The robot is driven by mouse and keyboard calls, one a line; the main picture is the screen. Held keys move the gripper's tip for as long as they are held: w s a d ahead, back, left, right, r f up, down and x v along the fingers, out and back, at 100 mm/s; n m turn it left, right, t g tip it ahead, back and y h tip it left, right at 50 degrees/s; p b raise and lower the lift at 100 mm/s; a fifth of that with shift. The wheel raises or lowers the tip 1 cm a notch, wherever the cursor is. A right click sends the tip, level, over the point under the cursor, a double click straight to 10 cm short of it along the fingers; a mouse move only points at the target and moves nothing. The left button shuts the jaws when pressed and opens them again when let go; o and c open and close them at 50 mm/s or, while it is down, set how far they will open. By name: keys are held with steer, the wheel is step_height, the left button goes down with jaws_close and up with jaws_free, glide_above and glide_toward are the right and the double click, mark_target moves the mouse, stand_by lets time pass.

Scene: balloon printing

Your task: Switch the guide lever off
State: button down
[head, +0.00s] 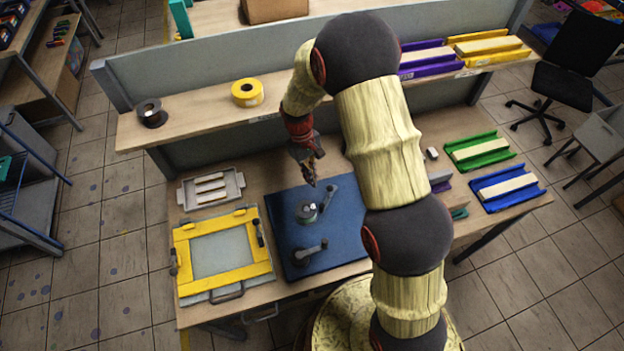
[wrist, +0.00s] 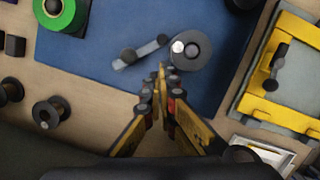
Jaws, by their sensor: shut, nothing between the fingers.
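No label shows which is the guide lever. In the wrist view the disc (wrist: 196,56) and one lever (wrist: 142,52) sit just beyond my fingertips. My gripper (head: 312,182) points down above the far part of the mat, its fingers shut and empty. It also shows in the wrist view (wrist: 160,70). I cannot tell whether it touches the lever.
A yellow frame (head: 183,255) with black handles lies left of the mat. A pale tray (head: 236,178) with white bars is behind it. A shelf (head: 203,113) carries a black roll (head: 150,112) and a yellow roll (head: 247,92). My arm hides the mat's right side.

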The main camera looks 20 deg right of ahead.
steer(key=x, duration=0.7)
steer(key=shift+f, duration=0.4)
steer(key=shift+s+d+n, duration=0.25)
steer(key=shift+s+n, duration=0.3)
steer(key=shift+n, duration=0.15)
steer(key=shift+s+d+n+h, duration=0.2)
steer(key=shift+s+d+n, duration=0.15)
steer(key=shift+n, duration=0.25)
steer(key=shift+s+d+n+h, duration=0.25)
steer(key=shift+s+n, duration=0.2)
steer(key=shift+n, duration=0.15)
steer(key=shift+s+d+n+t, duration=0.5)
steer(key=shift+s+d+n, duration=0.3)
steer(key=shift+n, duration=0.6)
steer(key=shift+w+r, duration=0.1)
steer(key=shift+r, duration=0.05)
steer(key=p+v, duration=0.6)
steer(key=v, duration=0.3)
steer(key=shift+a+r, duration=0.15)
steer(key=shift+r, duration=0.2)
